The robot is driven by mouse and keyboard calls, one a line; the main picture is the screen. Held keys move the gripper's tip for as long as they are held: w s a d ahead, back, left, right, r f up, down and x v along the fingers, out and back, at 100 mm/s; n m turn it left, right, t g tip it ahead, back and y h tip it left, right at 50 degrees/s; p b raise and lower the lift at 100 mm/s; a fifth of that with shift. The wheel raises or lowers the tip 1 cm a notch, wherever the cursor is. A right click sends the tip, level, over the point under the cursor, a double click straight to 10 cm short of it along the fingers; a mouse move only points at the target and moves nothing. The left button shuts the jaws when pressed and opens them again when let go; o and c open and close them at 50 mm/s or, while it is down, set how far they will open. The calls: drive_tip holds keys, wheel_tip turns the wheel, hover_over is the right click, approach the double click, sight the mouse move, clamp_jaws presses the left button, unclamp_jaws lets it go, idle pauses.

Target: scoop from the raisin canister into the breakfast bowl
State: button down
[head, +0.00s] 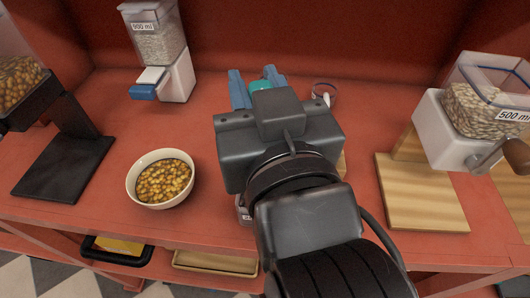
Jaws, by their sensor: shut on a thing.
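The breakfast bowl (138,187) is cream-coloured and stands upright on the red shelf, left of my arm. It holds many golden-brown pieces. My gripper (257,90) has blue fingers and points away over the shelf, behind and right of the bowl. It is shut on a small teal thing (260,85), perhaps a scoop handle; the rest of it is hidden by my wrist. A small round clear container (323,88) with something white stands right of the fingers.
A dispenser with golden pieces (22,82) stands on a black base at left. A white dispenser (181,78) with a blue lever is at the back. Another white dispenser (440,130) stands at right by a wooden board (425,205). Trays lie on a lower shelf.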

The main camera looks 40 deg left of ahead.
wheel_tip(320, 180, up, 6)
drive_tip(key=f, duration=0.1)
wheel_tip(320, 180, down, 5)
idle(0.4)
drive_tip(key=shift+r, duration=0.15)
idle(0.6)
drive_tip(key=shift+r+p, duration=0.8)
drive_tip(key=shift+r, duration=0.1)
wheel_tip(320, 180, up, 2)
